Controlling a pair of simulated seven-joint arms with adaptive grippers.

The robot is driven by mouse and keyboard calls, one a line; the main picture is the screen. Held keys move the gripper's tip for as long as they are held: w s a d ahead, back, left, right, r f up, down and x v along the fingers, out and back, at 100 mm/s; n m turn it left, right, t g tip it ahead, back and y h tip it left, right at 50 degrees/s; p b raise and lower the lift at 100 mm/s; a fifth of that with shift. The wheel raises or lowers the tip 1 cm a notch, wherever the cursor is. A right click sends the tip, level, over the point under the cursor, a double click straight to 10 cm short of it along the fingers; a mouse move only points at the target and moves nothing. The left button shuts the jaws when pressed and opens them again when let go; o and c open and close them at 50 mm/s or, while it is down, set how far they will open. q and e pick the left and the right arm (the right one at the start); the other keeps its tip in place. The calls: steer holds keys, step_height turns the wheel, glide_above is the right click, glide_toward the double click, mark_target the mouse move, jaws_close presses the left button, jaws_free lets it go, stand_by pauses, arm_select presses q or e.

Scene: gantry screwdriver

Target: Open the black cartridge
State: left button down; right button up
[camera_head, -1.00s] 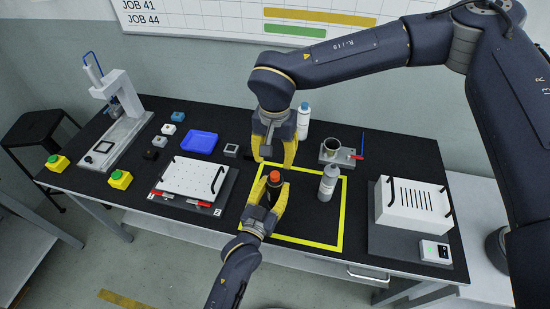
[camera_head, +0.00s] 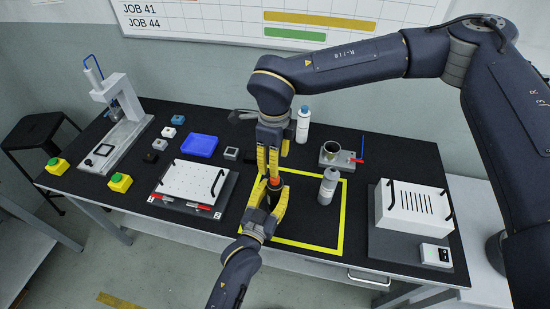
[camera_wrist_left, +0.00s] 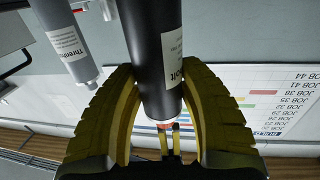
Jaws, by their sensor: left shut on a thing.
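The black cartridge (camera_wrist_left: 152,60) stands upright between the jaws of my left gripper (camera_head: 265,208), which is shut on its body. In the left wrist view the left gripper's yellow fingers (camera_wrist_left: 160,110) press on it from both sides, and part of a white label shows. Its orange-red cap (camera_head: 275,182) points up. My right gripper (camera_head: 268,172) comes down from above, its fingertips close together at the cap. The fingers partly cover the cap, and I cannot tell whether they grip it.
A grey bottle (camera_head: 328,186) stands just right of the cartridge, inside the yellow square outline (camera_head: 342,215). A white bottle (camera_head: 303,124) stands behind. A cup on a grey stand (camera_head: 332,150), a white slotted box (camera_head: 415,205), a white plate fixture (camera_head: 188,178) and a blue tray (camera_head: 199,145) surround it.

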steer(key=m, duration=2.9)
steer(key=shift+f+m, duration=0.5)
steer(key=shift+f, duration=0.15)
glide_above(275, 194)
steer(key=w, duration=0.2)
steer(key=shift+w+f, duration=0.2)
steer(key=shift+f, duration=3.15)
